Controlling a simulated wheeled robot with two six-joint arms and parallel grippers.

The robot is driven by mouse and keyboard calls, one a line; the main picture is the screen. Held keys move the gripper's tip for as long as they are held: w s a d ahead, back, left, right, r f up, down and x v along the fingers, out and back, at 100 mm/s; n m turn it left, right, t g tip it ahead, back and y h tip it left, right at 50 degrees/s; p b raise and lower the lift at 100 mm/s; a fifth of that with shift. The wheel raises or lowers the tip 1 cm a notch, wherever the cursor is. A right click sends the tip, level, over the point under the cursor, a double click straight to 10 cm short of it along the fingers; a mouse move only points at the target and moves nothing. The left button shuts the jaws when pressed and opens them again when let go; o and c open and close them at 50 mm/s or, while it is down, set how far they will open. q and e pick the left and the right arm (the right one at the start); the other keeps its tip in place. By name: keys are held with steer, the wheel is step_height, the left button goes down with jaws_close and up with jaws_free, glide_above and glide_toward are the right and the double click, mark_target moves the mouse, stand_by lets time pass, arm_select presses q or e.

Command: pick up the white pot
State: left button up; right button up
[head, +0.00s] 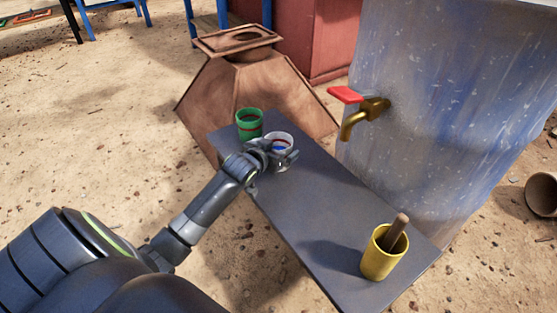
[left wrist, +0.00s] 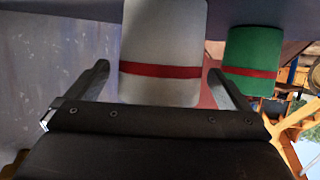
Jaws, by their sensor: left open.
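The white pot (head: 283,138) stands on the grey table (head: 325,195), beside the green pot (head: 249,124). In the left wrist view the white pot (left wrist: 162,45) has a red band and lies between the two fingers of my left gripper (left wrist: 160,85). My left gripper (head: 279,157) is open around the white pot, with one finger on each side; the gripper partly hides the pot in the head view. In the left wrist view small gaps show between the fingers and the pot. My right gripper is not in view.
The green pot (left wrist: 252,52) stands close to my gripper's finger in the left wrist view. A yellow pot (head: 381,256) holding a brown stick (head: 396,232) is at the table's near end. A blue-grey barrel (head: 430,110) with a brass tap (head: 362,117) stands right of the table.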

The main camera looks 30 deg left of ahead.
arm_select(q)
steer(key=shift+b+x, duration=0.3)
steer(key=shift+x, duration=0.7)
steer(key=shift+r, duration=0.1)
steer(key=c, duration=1.2)
